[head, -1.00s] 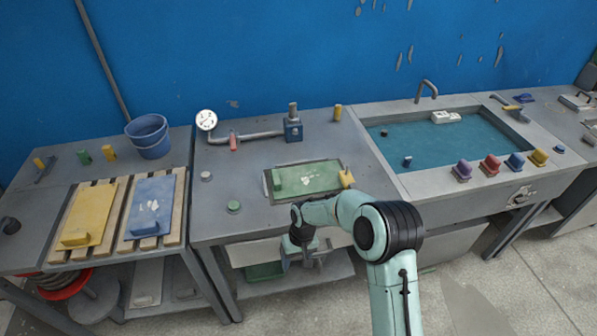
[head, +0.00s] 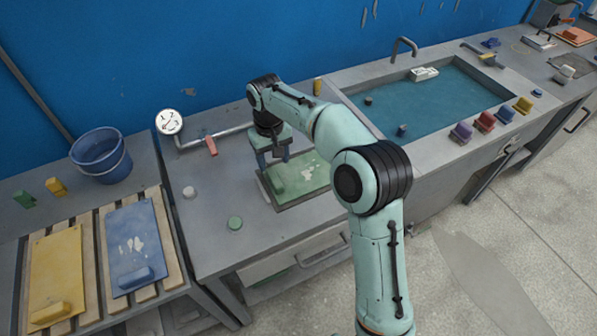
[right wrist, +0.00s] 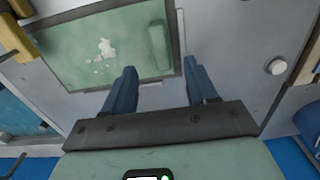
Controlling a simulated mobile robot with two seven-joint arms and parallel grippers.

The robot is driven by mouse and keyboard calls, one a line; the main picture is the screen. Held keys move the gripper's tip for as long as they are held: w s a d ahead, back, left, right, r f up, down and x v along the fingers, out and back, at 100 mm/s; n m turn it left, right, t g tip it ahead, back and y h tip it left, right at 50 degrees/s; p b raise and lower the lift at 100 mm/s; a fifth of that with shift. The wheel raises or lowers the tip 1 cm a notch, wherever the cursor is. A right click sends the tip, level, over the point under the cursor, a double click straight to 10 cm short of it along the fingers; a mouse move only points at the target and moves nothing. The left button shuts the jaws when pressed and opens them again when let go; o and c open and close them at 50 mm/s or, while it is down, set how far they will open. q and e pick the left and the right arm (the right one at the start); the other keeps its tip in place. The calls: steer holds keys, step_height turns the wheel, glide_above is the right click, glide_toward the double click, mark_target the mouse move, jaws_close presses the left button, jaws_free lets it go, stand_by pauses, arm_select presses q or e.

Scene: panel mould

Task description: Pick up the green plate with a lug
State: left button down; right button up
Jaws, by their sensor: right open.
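The green plate (head: 312,176) lies in a shallow dark-rimmed recess on the middle bench, with pale worn patches on its face. Its raised green lug (head: 278,185) is at the plate's left end. My right gripper (head: 273,164) is above the plate's left end, pointing down, open and empty. In the right wrist view the plate (right wrist: 90,62) lies beyond the blue fingers (right wrist: 160,72), and the lug (right wrist: 159,45) shows just past the gap between the fingertips, apart from them. My left gripper is not in view.
A pipe with a gauge (head: 169,122) and red lever (head: 211,146) runs behind the plate. A green button (head: 235,222) and a pale knob (head: 189,192) stand left. Yellow (head: 57,270) and blue (head: 134,245) plates lie on slats. A water basin (head: 430,105) is at right.

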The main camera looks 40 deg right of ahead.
glide_above(275, 179)
step_height(275, 179, down, 4)
steer(key=shift+f, duration=0.1)
steer(key=shift+f+b, duration=0.45)
steer(key=shift+f, duration=2.3)
